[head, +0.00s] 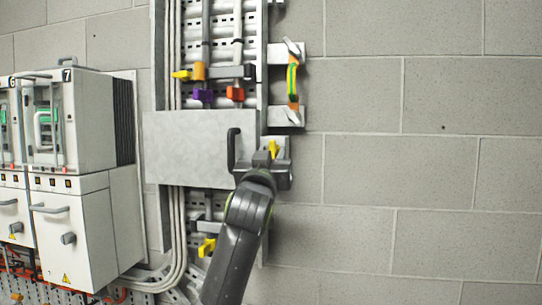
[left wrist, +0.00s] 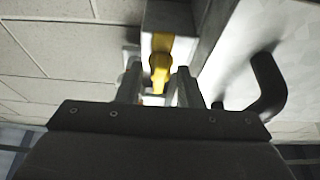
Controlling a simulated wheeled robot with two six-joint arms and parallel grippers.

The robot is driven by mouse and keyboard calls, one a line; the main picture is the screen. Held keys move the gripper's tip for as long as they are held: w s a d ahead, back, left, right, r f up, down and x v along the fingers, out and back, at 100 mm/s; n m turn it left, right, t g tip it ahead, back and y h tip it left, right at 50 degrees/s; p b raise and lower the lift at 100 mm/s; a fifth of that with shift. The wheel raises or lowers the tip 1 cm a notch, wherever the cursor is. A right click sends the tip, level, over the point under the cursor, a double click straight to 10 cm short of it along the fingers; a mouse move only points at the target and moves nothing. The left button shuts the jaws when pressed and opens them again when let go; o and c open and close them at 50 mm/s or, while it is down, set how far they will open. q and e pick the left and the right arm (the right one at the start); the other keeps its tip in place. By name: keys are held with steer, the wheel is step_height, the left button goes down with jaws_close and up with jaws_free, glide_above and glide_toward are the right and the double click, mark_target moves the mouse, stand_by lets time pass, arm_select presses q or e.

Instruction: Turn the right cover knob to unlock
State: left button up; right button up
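A grey cover plate (head: 190,145) is mounted on the wall rack, with a black handle (head: 232,150) near its right side. The right cover knob (head: 273,148) is yellow and sits on a grey block just right of the plate. My left gripper (head: 265,161) is at this knob, and its body hides the lower part of the block. In the left wrist view the yellow knob (left wrist: 160,62) shows between and beyond the two fingertips (left wrist: 158,82). The fingers are apart, with gaps beside the knob; contact is not visible. My right gripper is not in view.
The black handle (left wrist: 268,88) is close to the right of my gripper in the left wrist view. Another yellow knob (head: 207,247) is below the plate. Coloured levers (head: 200,72) are above it. White cabinets (head: 75,190) stand at the left. The block wall at the right is bare.

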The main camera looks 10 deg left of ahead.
arm_select(q)
steer(key=shift+s, duration=0.1)
steer(key=b+v, duration=0.7)
steer(key=v, duration=1)
steer(key=shift+a+f, duration=0.1)
steer(key=shift+f, duration=0.05)
